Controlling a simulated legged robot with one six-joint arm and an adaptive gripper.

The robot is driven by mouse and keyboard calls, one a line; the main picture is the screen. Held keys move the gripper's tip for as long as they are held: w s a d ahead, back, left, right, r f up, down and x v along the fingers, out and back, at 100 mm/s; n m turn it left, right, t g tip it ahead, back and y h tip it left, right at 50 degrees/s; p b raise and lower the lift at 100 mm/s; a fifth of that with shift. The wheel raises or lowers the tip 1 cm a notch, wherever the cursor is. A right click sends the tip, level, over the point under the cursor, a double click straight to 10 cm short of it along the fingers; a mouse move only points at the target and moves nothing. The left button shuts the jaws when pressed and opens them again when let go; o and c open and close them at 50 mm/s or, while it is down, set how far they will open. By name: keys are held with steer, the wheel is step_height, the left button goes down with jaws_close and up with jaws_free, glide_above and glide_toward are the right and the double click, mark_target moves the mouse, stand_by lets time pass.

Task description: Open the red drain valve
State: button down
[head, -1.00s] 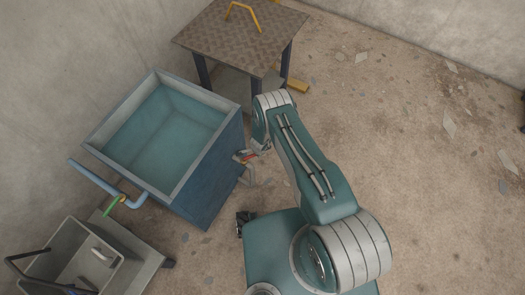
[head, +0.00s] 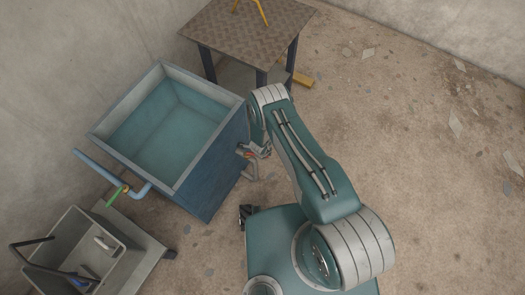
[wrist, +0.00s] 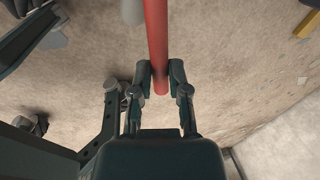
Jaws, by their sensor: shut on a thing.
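The red drain valve handle (wrist: 157,45) runs down from the top of the wrist view as a straight red bar. Its end lies between the fingertips of my gripper (wrist: 160,80), which is shut on it. In the head view a bit of the red handle (head: 247,153) shows at the right side of the blue tank (head: 213,180), low on its wall. My gripper (head: 262,150) is there too, partly hidden by my arm. A grey drain pipe (head: 252,173) bends down just below the handle. The valve body is not clear in either view.
The floor at right is open.

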steer(key=shift+s+a+m+h, duration=0.1)
steer(key=shift+s+a+m, duration=0.2)
steer(key=shift+m, duration=0.4)
steer(key=shift+s+a+m+h, duration=0.15)
steer(key=shift+s+m, duration=0.25)
steer(key=shift+m, duration=0.3)
steer(key=shift+s+a+m+h, duration=0.1)
steer(key=shift+s+a+m, duration=0.2)
steer(key=shift+m, duration=0.4)
steer(key=shift+s+r, duration=0.1)
steer(key=c, duration=0.6)
jaws_free()
steer(key=v, duration=1.1)
steer(key=shift+r, duration=0.45)
steer(key=shift+a, duration=0.15)
